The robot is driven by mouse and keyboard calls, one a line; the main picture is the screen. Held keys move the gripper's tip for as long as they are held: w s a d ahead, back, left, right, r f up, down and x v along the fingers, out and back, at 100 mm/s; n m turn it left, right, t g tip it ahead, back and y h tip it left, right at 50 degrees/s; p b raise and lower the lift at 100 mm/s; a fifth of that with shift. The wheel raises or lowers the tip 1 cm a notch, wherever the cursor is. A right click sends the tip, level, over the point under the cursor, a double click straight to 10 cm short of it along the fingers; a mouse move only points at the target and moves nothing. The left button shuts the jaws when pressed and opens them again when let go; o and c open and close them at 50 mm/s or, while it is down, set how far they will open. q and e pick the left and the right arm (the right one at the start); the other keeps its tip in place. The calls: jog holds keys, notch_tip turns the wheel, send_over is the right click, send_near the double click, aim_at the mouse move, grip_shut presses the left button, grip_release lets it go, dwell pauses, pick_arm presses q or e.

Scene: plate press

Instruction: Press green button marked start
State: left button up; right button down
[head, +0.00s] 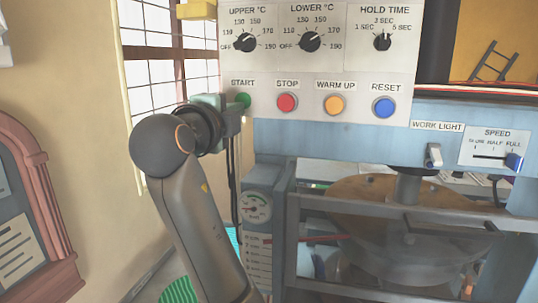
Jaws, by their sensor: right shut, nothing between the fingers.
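The green START button (244,99) is at the left end of the button row on the white control panel (350,62), under the label START. My right gripper (237,110) is shut and empty, with its tips right beside the lower left of the green button. The tips overlap the button's edge in the picture. I cannot tell whether they touch it or whether it is pushed in. My left gripper is not in view.
To the right are the red STOP (287,103), yellow WARM UP (334,105) and blue RESET (385,108) buttons. Three knobs sit above. A pressure gauge (255,207) and a guarded press (400,240) are below. A window (150,70) is behind my right arm.

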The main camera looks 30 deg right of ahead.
jog(key=shift+d+r, duration=0.25)
jog(key=shift+r, duration=0.05)
